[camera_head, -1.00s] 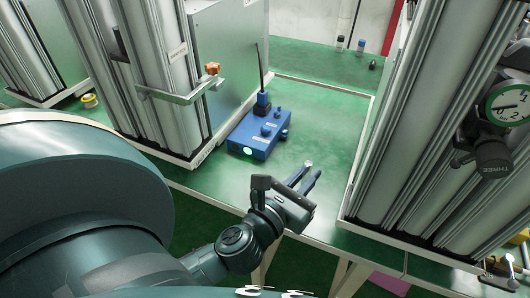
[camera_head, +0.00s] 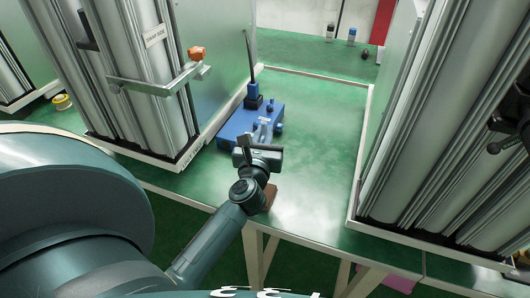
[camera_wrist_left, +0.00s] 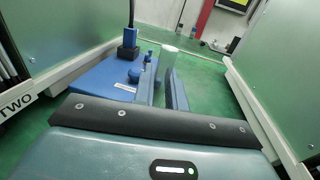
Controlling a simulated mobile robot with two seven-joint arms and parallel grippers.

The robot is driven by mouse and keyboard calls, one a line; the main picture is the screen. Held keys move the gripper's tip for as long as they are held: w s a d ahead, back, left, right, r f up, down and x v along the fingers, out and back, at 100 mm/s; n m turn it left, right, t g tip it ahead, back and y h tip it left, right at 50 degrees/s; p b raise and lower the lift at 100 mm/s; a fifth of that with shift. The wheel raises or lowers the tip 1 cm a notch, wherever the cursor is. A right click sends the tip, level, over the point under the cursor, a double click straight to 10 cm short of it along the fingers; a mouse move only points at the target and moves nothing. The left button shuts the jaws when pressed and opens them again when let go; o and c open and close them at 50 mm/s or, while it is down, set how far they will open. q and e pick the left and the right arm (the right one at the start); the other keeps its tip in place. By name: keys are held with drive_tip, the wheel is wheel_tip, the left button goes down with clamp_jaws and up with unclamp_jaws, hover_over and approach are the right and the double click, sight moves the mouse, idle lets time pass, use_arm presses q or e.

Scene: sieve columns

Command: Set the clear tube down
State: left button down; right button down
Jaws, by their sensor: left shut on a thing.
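The clear tube (camera_wrist_left: 168,58) stands roughly upright between the fingertips of my left gripper (camera_wrist_left: 161,77) in the left wrist view. The gripper is shut on it. In the head view my left gripper (camera_head: 263,128) is over the green table, beside the front right of the blue box. The tube is hard to make out there. I cannot tell whether its lower end touches the table.
The blue box (camera_head: 240,126) with knobs and a dark rod stands left of centre. Tall metal columns (camera_head: 145,80) flank the bay on the left and right. A brown object (camera_head: 268,197) is partly hidden by my arm. Green table (camera_head: 315,140) is clear right of my gripper.

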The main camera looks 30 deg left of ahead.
use_arm(q)
wheel_tip(320, 180, down, 4)
drive_tip(key=shift+f+b, duration=0.1)
drive_tip(key=shift+b, duration=0.7)
drive_tip(key=shift+f, duration=0.15)
drive_tip(key=c, duration=1.4)
unclamp_jaws()
drive_tip(key=shift+c, duration=0.2)
